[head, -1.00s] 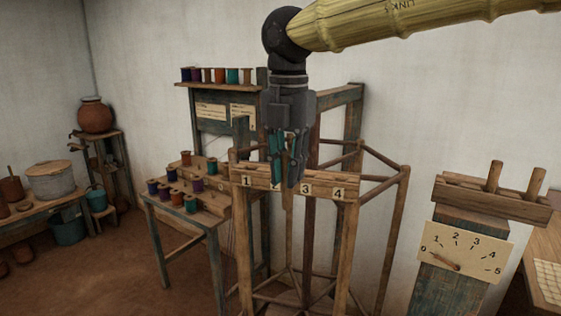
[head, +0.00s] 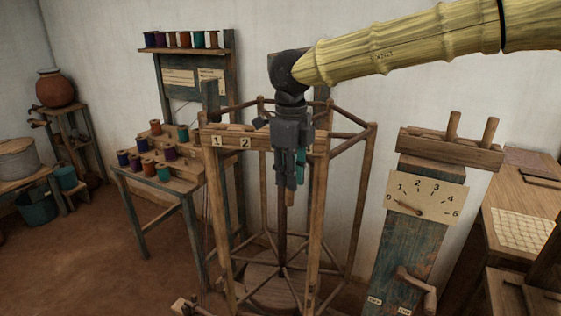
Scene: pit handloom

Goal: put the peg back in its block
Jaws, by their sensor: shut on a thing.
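My gripper (head: 290,183) points down in front of the numbered rail of the wooden frame, in the middle of the head view. It is shut on a brown wooden peg (head: 290,199), whose lower end shows below the fingertips. The rest of the peg is hidden by the fingers. A wooden block (head: 450,150) sits on a blue-green post at the right, well apart from my gripper. Two pegs, a left one (head: 453,126) and a right one (head: 489,131), stand upright in it. Its left part carries no standing peg; I cannot make out a hole there.
The tall wooden frame's rail (head: 229,142) shows numbers 1 and 2; my gripper covers the rest. A dial plate (head: 425,195) and a crank (head: 416,287) are on the post. A spool table (head: 155,172) stands left, a bench (head: 525,220) right.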

